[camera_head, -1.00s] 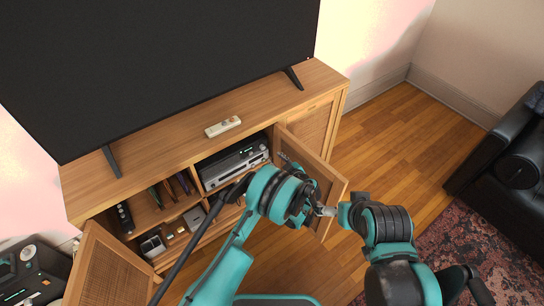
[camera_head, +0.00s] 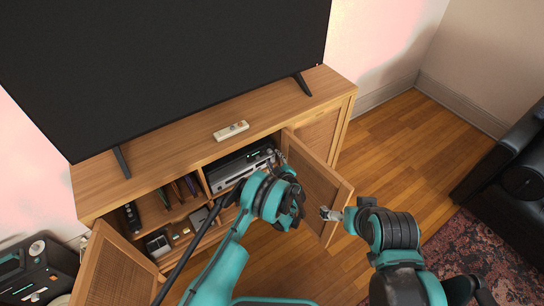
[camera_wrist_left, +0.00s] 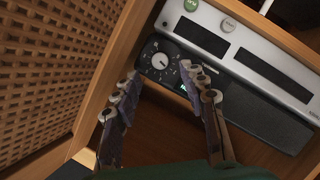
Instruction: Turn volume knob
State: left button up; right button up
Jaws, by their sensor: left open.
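My left gripper (camera_wrist_left: 162,84) is open, with one finger on each side below the knob in that view; no contact shows. In the head view the stereo equipment (camera_head: 238,170) stands in the open cabinet, and my left gripper (camera_head: 281,158) reaches its right end beside the door. The knob is not clear there. My right gripper (camera_head: 328,213) is in front of the open door, away from the stereo; its opening is too small to judge.
The open right door (camera_head: 318,190) stands close beside my left gripper, and its woven panel (camera_wrist_left: 50,70) fills the left of the wrist view. The left door (camera_head: 118,268) is also open. A TV (camera_head: 160,60) and a remote (camera_head: 231,131) are on the cabinet top.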

aim_at(271, 152)
pick_arm(q)
jog(key=b+x, duration=0.1)
jog(key=x, duration=0.3)
grip_shut()
jog(key=shift+w+d+r+m+g+y, duration=0.1)
jog(key=shift+m+g+y, duration=0.2)
jog(key=shift+m, duration=0.3)
jog(key=shift+w+d+m+g+y, duration=0.1)
jog(key=shift+m+g+y, duration=0.1)
jog(key=shift+m+g, duration=0.3)
jog(key=shift+m+y, duration=0.4)
jog(key=shift+m, duration=0.4)
